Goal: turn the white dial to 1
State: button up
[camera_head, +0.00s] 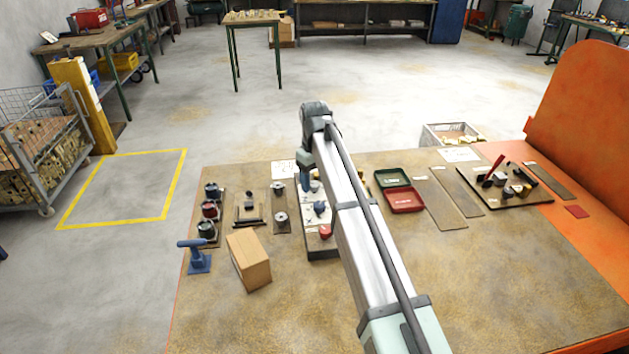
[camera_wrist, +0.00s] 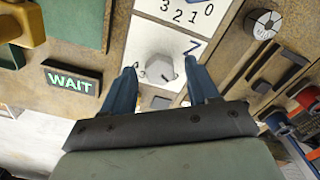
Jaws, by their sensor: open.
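The white dial (camera_wrist: 160,68) is a pale faceted knob on a white plate (camera_wrist: 140,42) in the wrist view. Small dark digits show beside its lower left, and larger digits 3, 2, 1, 0 are printed farther up. Which digit the dial points to cannot be told. My gripper (camera_wrist: 160,66) is open, with one blue finger on each side of the dial in the picture. Whether the fingers touch it is unclear. In the head view my gripper (camera_head: 305,182) points down over the panel (camera_head: 322,253), and my arm hides part of it.
A blue knob (camera_head: 319,208) and a red knob (camera_head: 326,231) stand on the panel close by. A lit WAIT sign (camera_wrist: 72,80) is at left in the wrist view. A cardboard box (camera_head: 250,260) stands left of the panel. The front of the table (camera_head: 290,320) is clear.

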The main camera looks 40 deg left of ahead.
jog(key=shift+f, duration=0.3)
jog(key=c, duration=1)
jog(key=shift+c, duration=0.2)
jog(key=shift+m, duration=2.8)
